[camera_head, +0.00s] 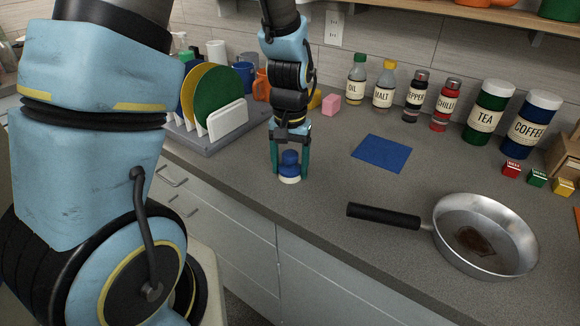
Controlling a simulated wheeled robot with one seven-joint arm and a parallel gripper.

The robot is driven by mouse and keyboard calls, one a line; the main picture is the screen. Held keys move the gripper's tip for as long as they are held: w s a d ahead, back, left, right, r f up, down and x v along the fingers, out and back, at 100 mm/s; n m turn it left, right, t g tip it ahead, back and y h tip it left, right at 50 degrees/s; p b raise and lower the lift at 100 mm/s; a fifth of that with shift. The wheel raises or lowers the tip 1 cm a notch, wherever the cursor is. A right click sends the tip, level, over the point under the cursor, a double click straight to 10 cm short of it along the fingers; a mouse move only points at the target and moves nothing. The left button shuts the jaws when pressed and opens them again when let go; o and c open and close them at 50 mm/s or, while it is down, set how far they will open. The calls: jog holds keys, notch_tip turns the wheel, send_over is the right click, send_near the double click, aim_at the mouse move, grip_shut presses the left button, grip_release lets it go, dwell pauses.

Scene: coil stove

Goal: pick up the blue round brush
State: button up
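The blue round brush (289,163) stands upright on the grey counter near its front edge, with a blue knob on top and a pale band low down. My gripper (290,168) points down over it, with one teal finger on each side of the brush. The fingers are spread around the brush. I cannot tell whether they touch it.
A dish rack (206,138) with plates stands left of my gripper. A blue cloth (382,153) lies to the right. A pan (486,236) with a dark residue sits front right, its handle pointing left. Bottles and the tea canister (487,112) line the back.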

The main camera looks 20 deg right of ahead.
aim_at(290, 153)
jog(key=c, duration=1)
jog(key=shift+o, duration=0.2)
notch_tip(290, 153, up, 10)
jog(key=shift+r+b, duration=0.1)
jog(key=shift+b, duration=0.9)
